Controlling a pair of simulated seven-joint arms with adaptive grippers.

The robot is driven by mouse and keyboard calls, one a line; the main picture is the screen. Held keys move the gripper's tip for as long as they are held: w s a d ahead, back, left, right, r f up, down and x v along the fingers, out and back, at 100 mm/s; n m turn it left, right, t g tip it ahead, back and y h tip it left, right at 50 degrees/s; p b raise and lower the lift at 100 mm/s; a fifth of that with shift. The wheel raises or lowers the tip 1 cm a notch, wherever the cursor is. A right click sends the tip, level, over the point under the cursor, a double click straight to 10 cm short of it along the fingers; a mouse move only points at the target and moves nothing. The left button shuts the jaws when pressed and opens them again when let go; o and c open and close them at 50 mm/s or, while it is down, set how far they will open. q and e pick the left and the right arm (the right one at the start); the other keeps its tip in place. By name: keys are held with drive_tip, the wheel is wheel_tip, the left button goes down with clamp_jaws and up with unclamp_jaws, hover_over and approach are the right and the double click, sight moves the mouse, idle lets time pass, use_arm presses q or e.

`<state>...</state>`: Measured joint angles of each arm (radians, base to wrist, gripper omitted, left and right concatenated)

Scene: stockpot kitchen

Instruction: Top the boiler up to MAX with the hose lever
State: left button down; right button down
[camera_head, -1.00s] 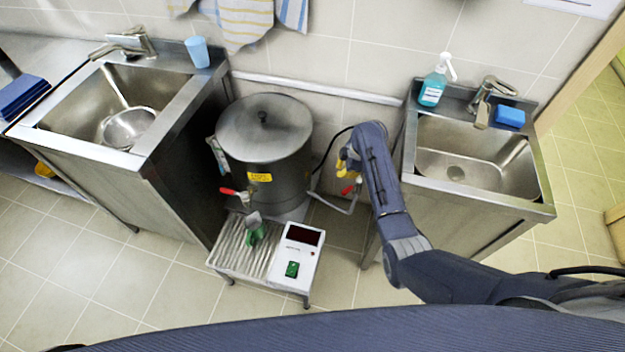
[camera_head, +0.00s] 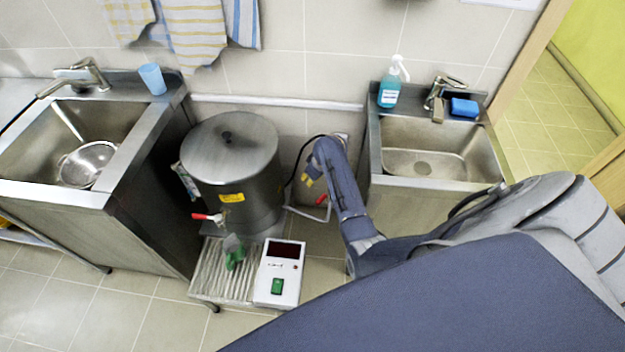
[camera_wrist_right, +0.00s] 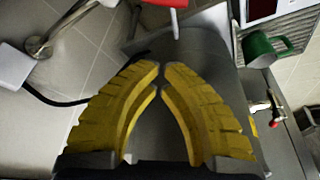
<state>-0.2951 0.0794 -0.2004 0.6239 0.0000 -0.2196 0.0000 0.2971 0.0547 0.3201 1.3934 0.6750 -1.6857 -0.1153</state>
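The steel boiler (camera_head: 230,165) stands lidded between two sinks, so its water level is hidden. Its red-handled tap (camera_head: 207,217) points over a drip grate, where a green mug (camera_head: 234,257) stands; the mug also shows in the right wrist view (camera_wrist_right: 265,50). A red lever (camera_head: 322,201) sits on the pale bent pipe right of the boiler. A red piece, apparently this lever, shows at the top of the right wrist view (camera_wrist_right: 166,3). My right gripper (camera_head: 309,180) is beside the boiler, near the lever. Its yellow fingertips (camera_wrist_right: 161,69) nearly meet, with nothing visible between them. My left gripper is out of view.
A white control box (camera_head: 279,273) with a dark display and green switch stands beside the drip grate (camera_head: 220,284). The left sink (camera_head: 118,188) holds a colander. The right sink (camera_head: 420,160) has a soap bottle (camera_head: 390,84) and blue sponge (camera_head: 464,107) behind it. Floor in front is clear.

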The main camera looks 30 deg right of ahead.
sight(325, 196)
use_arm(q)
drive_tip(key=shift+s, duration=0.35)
use_arm(e)
wheel_tip(325, 196, down, 7)
drive_tip(key=s, duration=0.1)
drive_tip(key=shift+s+d+r, duration=0.2)
drive_tip(key=shift+s+d, duration=0.05)
drive_tip(key=shift+s, duration=0.1)
